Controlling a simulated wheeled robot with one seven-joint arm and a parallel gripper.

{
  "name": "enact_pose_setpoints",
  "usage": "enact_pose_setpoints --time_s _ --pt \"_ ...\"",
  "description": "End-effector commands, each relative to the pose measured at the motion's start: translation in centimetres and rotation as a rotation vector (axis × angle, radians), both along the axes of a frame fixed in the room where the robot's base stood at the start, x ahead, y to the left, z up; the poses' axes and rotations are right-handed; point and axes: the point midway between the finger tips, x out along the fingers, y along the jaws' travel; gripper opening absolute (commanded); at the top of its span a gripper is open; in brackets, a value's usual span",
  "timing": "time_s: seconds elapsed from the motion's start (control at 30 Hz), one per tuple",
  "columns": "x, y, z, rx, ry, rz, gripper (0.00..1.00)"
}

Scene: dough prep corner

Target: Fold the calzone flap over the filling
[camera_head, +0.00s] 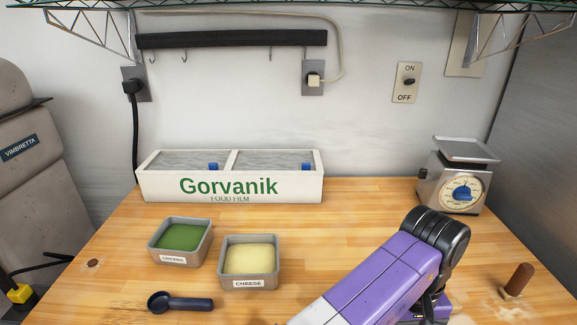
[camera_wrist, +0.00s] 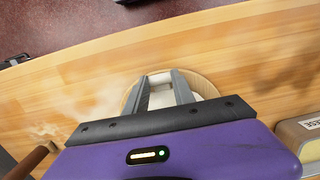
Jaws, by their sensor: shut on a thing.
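My gripper (camera_wrist: 161,78) shows in the wrist view with its two grey fingers a little apart and pale material between them. It is shut on this pale piece, which looks like the calzone flap (camera_wrist: 160,101). A round tan rim (camera_wrist: 206,84) shows around the fingers, with more pale dough just right of them. My gripper and its purple housing hide most of the dough, and I cannot see the filling. In the head view my purple arm reaches down past the bottom edge, and neither gripper nor calzone shows there.
On the wooden table (camera_head: 340,215) stand a tub of green filling (camera_head: 181,236) and a cheese tub (camera_head: 250,258). A dark scoop (camera_head: 181,302) lies in front. A film box (camera_head: 232,186) and a scale (camera_head: 458,180) stand behind. A brown handle (camera_head: 518,280) rises at right amid flour.

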Motion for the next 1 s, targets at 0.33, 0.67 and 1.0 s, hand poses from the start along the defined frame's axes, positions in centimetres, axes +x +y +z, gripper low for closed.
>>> enact_pose_setpoints --time_s 0.33,0.67,1.0 --pt "0.3 0.0 1.1 0.001 0.091 0.001 0.0" --pt "0.4 0.0 1.1 -0.001 0.121 -0.001 0.0" --pt "0.6 -0.1 1.7 0.001 0.162 0.001 0.0"
